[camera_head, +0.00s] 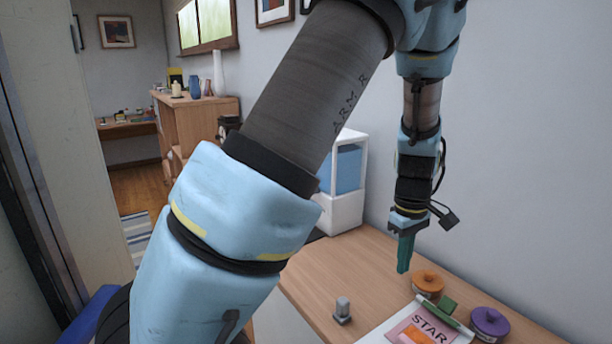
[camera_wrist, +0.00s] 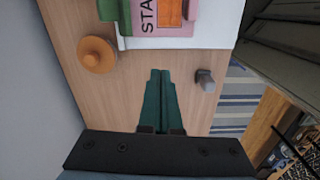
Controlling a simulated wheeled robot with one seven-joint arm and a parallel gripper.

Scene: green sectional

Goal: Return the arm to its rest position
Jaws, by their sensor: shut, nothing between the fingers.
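My arm, light blue and grey, fills the middle of the head view and bends down at the right. My gripper (camera_head: 404,255) has green fingers and points down over the wooden table (camera_head: 335,272), apart from everything on it. In the wrist view the gripper (camera_wrist: 160,75) shows its two green fingers closed together with nothing between them. The table (camera_wrist: 90,92) lies below them.
On the table are an orange lidded pot (camera_head: 428,283), a purple one (camera_head: 490,324), a small grey object (camera_head: 343,310) and a "STAR" card (camera_head: 425,328) with a green item. A white and blue container (camera_head: 346,185) stands behind. A wall (camera_head: 520,150) is at right.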

